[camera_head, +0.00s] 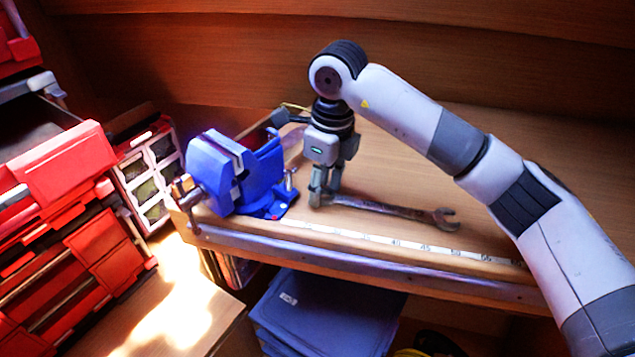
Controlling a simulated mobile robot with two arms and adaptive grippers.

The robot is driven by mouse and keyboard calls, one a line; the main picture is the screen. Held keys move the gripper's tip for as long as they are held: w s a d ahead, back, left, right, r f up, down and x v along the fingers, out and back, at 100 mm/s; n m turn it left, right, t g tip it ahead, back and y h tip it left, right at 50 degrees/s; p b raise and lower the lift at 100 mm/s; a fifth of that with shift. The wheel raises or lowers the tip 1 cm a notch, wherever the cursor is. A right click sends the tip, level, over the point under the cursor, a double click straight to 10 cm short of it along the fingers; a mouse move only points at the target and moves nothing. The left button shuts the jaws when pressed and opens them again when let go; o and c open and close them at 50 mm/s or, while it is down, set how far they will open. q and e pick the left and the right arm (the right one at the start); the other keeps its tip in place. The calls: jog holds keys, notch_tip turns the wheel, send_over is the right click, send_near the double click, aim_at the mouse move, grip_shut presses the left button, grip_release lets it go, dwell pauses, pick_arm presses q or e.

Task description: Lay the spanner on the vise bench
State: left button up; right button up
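The spanner (390,208) is a grey-brown metal wrench. It lies along the wooden vise bench (400,180), or just above it, with its open jaw to the right. My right gripper (325,196) points down at the spanner's left end, with its fingers at the handle. The fingers hide that end, and I cannot tell whether they press on it. The blue vise (240,172) stands at the bench's left end, left of my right gripper. My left gripper is not in view.
A measuring strip (395,245) runs along the bench's front edge. Red drawers (75,235) and a small-parts cabinet (150,175) stand at the left. Blue folded items (320,310) lie below the bench. The bench is bare behind the spanner.

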jog(key=shift+o, duration=0.7)
jog(key=shift+r+p, duration=0.4)
notch_tip(320, 180, up, 12)
jog(key=b, duration=0.2)
jog(key=shift+s+d+f, duration=0.2)
jog(key=shift+s+d, duration=0.1)
jog(key=shift+d, duration=0.1)
jog(key=shift+r, duration=0.1)
